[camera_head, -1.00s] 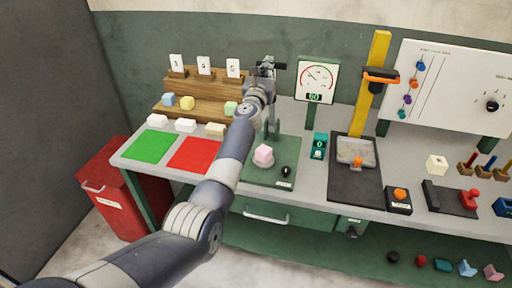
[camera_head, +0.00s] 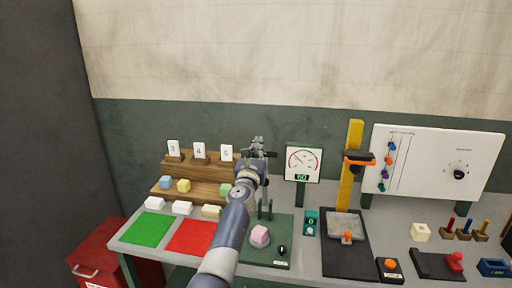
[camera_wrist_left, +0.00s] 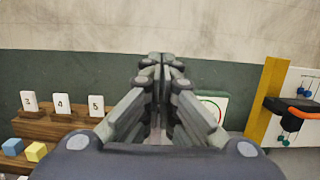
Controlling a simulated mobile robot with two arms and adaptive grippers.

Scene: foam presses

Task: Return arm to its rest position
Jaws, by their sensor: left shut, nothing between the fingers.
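My left gripper (camera_head: 258,146) is raised above the workbench, in front of the back wall, between the numbered cards and the dial gauge. Its fingers are closed together with nothing between them. The left wrist view also shows the shut fingers (camera_wrist_left: 161,62), pointing toward the wall. My left arm (camera_head: 232,225) comes up from the bottom and covers part of the bench. My right gripper is not in view.
A wooden stepped rack (camera_head: 195,168) holds cards and coloured cubes at the left. A pink block (camera_head: 260,236) sits on a green press base below the gripper. The gauge (camera_head: 303,162) and yellow post (camera_head: 352,145) stand to the right. The wall area above is clear.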

